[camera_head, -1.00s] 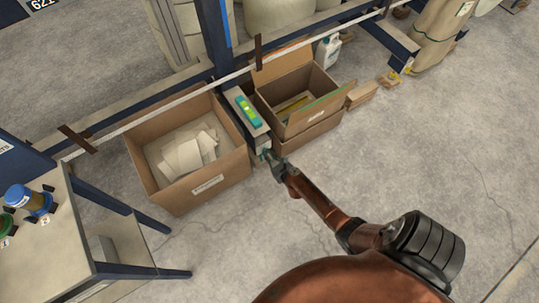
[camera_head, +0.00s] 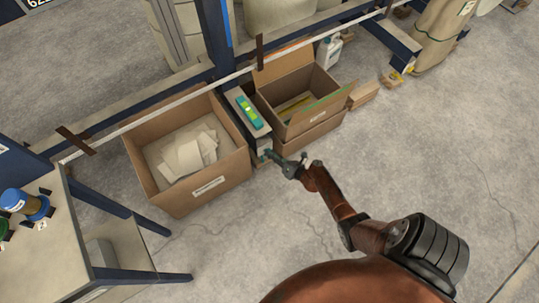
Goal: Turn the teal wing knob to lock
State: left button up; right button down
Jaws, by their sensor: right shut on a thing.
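The teal wing knob (camera_head: 266,154) is small and sits low on the front end of a narrow grey beam (camera_head: 242,98), between two cardboard boxes. My right gripper (camera_head: 271,156) reaches in from the lower right and is shut on the knob. Its fingers hide most of the knob, so I cannot tell the angle of its wings. A teal spirit level (camera_head: 249,112) with a yellow-green middle lies on top of the beam. My left gripper is not in view.
An open cardboard box with paper sheets (camera_head: 213,185) stands left of the beam, and another open box (camera_head: 318,112) stands close on its right. A white strap (camera_head: 160,110) runs across above them. A small table (camera_head: 62,235) is at lower left. The floor at right is clear.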

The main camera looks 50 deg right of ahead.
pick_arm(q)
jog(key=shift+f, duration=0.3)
pick_arm(e)
jog(key=shift+f+m, duration=0.1)
jog(key=shift+m, duration=0.2)
jog(key=c, duration=2.1)
grip_release()
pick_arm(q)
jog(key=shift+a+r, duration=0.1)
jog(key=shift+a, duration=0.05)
pick_arm(e)
jog(key=v, duration=1.2)
jog(key=shift+d+f, duration=0.1)
